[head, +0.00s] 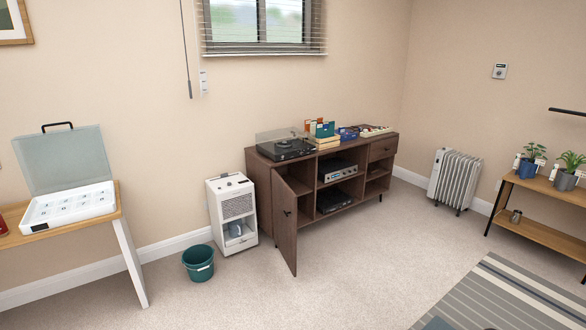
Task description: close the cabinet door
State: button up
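A dark brown wooden cabinet (340,156) stands against the back wall. Its left door (284,220) is swung open and juts out toward me, with a small dark knob (287,213) on the face turned to the left. The door hides the inside of the left compartment. My gripper is not in view.
A white dehumidifier (233,208) and a green bucket (198,263) stand left of the door. A table (66,226) with an open case is at far left. A radiator (454,180) and plant shelf (540,214) stand right. The carpet before the cabinet is clear.

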aim_at(284, 200)
jog(key=i+j, duration=0.35)
jog(key=i+j+z, duration=0.1)
jog(key=i+j, duration=0.55)
jog(key=j, duration=0.15)
jog(key=i+j+z, duration=0.1)
jog(key=i+j, duration=0.2)
jog(key=j, duration=0.15)
jog(key=i+j, duration=0.3)
jog(key=i+j+z, duration=0.1)
jog(key=i+j, duration=0.2)
jog(key=j, duration=0.25)
jog(key=i+j, duration=0.3)
jog(key=j, duration=0.15)
jog(key=i+j+u, duration=0.1)
jog(key=i, duration=0.2)
jog(key=i+j+u, duration=0.1)
jog(key=i, duration=0.25)
jog(key=j, duration=0.1)
